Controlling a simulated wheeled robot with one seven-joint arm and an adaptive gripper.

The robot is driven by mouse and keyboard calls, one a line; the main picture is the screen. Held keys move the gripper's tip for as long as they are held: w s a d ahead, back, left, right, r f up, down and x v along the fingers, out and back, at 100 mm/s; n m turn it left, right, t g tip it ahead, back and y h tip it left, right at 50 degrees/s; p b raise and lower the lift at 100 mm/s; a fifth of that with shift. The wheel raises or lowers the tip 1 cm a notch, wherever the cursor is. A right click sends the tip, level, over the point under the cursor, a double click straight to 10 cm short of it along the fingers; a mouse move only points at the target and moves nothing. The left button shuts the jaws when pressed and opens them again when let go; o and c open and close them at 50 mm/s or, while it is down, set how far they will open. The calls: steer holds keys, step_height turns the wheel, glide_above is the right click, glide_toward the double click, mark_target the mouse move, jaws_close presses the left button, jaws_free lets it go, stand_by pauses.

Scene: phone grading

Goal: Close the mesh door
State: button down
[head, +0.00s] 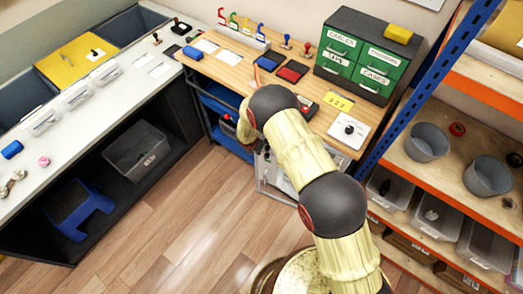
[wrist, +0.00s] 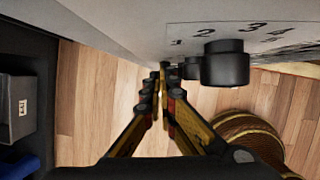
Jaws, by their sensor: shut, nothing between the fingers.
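A pale grey framed panel (head: 272,184), apparently the mesh door, shows low at the front of the wooden bench, partly behind my arm. I cannot tell how far open it stands. My gripper is hidden behind my arm in the head view. In the wrist view my gripper (wrist: 160,94) is shut and empty, its fingers meeting over the floor. They are close to a pale grey panel (wrist: 180,35) with printed numbers and black knobs (wrist: 224,64). Whether this panel belongs to the door is unclear, and contact cannot be told.
The wooden bench (head: 213,63) holds stamps, pads and a green drawer cabinet (head: 360,60). A grey counter (head: 62,125) with a dark bin (head: 137,150) and a blue stool (head: 78,205) below stands left. Orange shelving (head: 440,190) stands right. Wooden floor (head: 180,225) between is clear.

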steer(key=shift+w+d+m+p, duration=0.25)
steer(key=shift+w+d+p, duration=0.1)
steer(key=shift+w, duration=0.5)
steer(key=shift+w+d+m+p, duration=0.2)
steer(key=shift+w+m+p, duration=0.1)
steer(key=shift+w, duration=0.5)
steer(key=shift+s, duration=0.1)
